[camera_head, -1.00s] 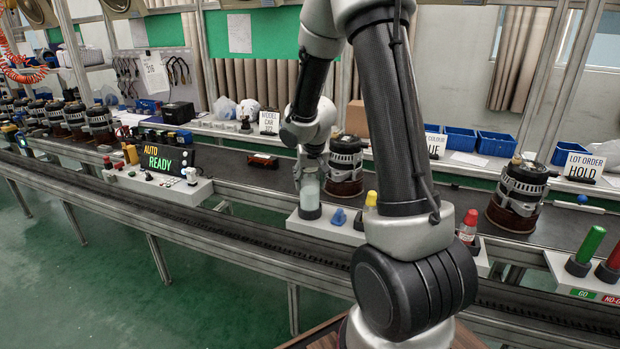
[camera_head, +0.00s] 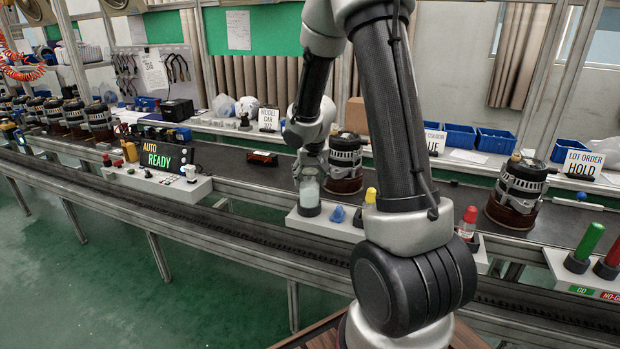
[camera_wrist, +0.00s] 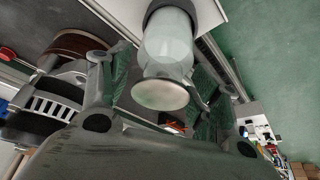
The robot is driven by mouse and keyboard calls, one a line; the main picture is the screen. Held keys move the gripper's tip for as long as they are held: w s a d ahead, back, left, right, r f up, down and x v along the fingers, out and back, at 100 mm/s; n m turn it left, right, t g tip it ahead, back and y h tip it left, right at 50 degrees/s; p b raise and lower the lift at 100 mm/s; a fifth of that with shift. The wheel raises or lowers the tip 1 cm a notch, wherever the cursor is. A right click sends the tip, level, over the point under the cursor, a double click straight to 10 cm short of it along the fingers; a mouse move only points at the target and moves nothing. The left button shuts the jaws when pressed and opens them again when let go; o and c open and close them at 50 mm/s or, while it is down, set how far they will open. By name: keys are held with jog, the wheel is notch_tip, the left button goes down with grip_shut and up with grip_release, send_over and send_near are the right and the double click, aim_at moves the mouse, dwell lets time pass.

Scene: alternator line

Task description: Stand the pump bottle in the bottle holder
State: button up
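A pale translucent bottle (camera_head: 308,188) stands upright with its base in the dark round bottle holder (camera_head: 310,210) on the white ledge. No pump head can be made out on it. It shows in the wrist view (camera_wrist: 168,50), its pale round end towards the camera and its far end in the dark holder ring (camera_wrist: 172,7). My gripper (camera_head: 312,160) is directly above and around the bottle's top. In the wrist view its fingers (camera_wrist: 160,97) are spread on both sides of the bottle, with gaps visible. The fingertips are partly hidden in the head view.
Beside the holder on the ledge are a blue part (camera_head: 338,214), a yellow-topped bottle (camera_head: 369,198) and a red-topped bottle (camera_head: 468,222). An alternator (camera_head: 345,162) stands close behind my gripper. A console (camera_head: 155,185) with a white knob-like piece (camera_head: 190,172) lies left.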

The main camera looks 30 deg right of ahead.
jog(key=shift+o, duration=1)
jog(key=shift+s+f, duration=0.1)
jog(key=v, duration=1.2)
jog(key=s+a+r+n, duration=0.2)
jog(key=s+a+r, duration=0.1)
jog(key=s, duration=1)
jog(key=s+a+r+n+y, duration=0.1)
jog(key=s+r, duration=0.4)
jog(key=s, duration=0.8)
jog(key=shift+s+a+n+y, duration=0.15)
jog(key=shift+a+n+y, duration=0.15)
jog(key=shift+a+n, duration=0.5)
